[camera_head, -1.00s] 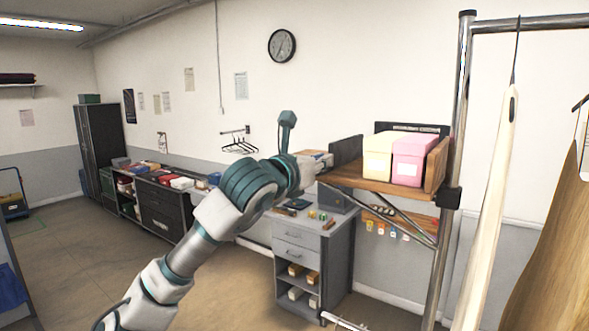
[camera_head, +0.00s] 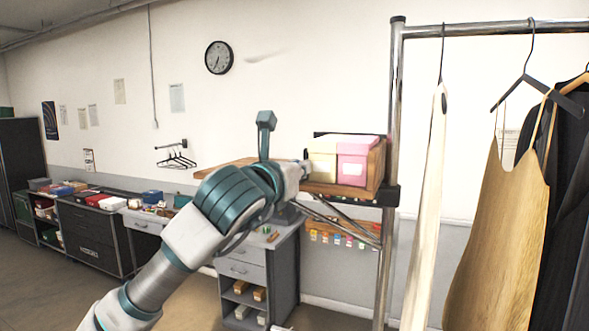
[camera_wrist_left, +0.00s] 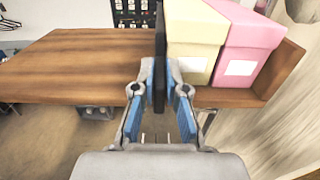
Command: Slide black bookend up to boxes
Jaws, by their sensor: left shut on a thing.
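The black bookend (camera_wrist_left: 159,45) stands upright on the wooden shelf, seen edge-on in the left wrist view. My left gripper (camera_wrist_left: 161,82) is shut on it, one blue-padded finger on each side. The bookend is right beside the yellow box (camera_wrist_left: 194,50); I cannot tell if they touch. The pink box (camera_wrist_left: 242,45) stands against the yellow box's right side. In the head view the yellow box (camera_head: 321,162) and pink box (camera_head: 353,165) show, with my left gripper (camera_head: 304,168) at their left. My arm hides the bookend there. My right gripper is not in view.
The wooden shelf (camera_wrist_left: 70,70) is bare left of the bookend and has a raised right end (camera_wrist_left: 282,68). A metal rack post (camera_head: 392,120) stands to its right, with hanging clothes (camera_head: 500,220) beyond. A grey drawer cabinet (camera_head: 245,268) stands below.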

